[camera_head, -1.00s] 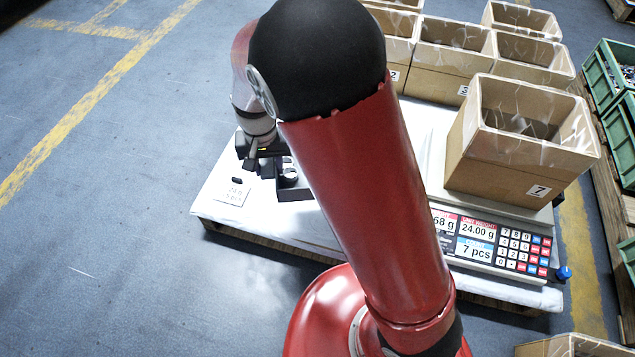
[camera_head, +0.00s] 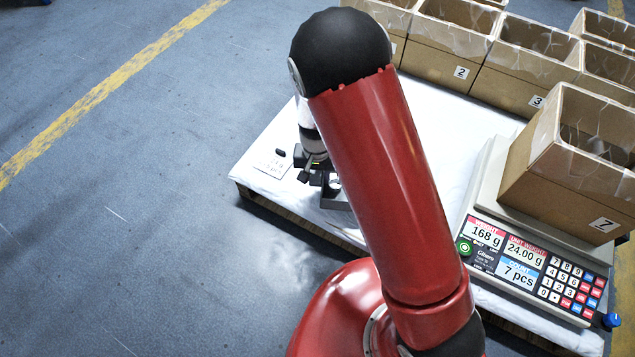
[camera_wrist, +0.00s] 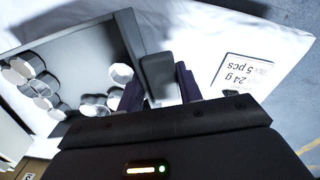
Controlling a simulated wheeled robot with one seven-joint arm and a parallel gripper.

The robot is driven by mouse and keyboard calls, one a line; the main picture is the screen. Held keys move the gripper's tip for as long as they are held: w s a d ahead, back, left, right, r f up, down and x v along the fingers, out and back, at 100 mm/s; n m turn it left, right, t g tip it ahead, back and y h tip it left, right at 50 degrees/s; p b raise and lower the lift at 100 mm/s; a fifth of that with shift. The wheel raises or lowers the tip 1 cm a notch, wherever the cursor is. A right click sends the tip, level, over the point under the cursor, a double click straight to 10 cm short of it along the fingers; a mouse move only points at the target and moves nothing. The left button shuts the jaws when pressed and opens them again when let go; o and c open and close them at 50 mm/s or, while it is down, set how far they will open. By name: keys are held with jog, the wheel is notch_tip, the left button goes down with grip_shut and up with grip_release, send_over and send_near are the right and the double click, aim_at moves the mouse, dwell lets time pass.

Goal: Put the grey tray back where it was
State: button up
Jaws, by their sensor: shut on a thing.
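The grey tray (camera_head: 334,199) shows in part beside my red arm in the head view, close to the front edge of the white-covered table. In the wrist view the tray (camera_wrist: 88,48) fills the left side, with several shiny round metal parts (camera_wrist: 35,80) in it. My gripper (camera_head: 314,174) is shut on the tray's wall at its side near the card. The fingers also show in the wrist view (camera_wrist: 158,88). My arm hides part of the tray in the head view. I cannot tell whether the tray touches the table.
A card (camera_head: 273,164) reading 24 g, 5 pcs lies left of the tray, near a small black object (camera_head: 280,153). A scale (camera_head: 525,265) reading 7 pcs holds carton 7 (camera_head: 565,185) at right. More cartons (camera_head: 455,65) stand behind. White table (camera_head: 265,140) is bare behind the card.

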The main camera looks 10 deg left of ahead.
jog(key=shift+f+b, duration=0.4)
jog(key=shift+f, duration=1.65)
jog(key=o, duration=1.2)
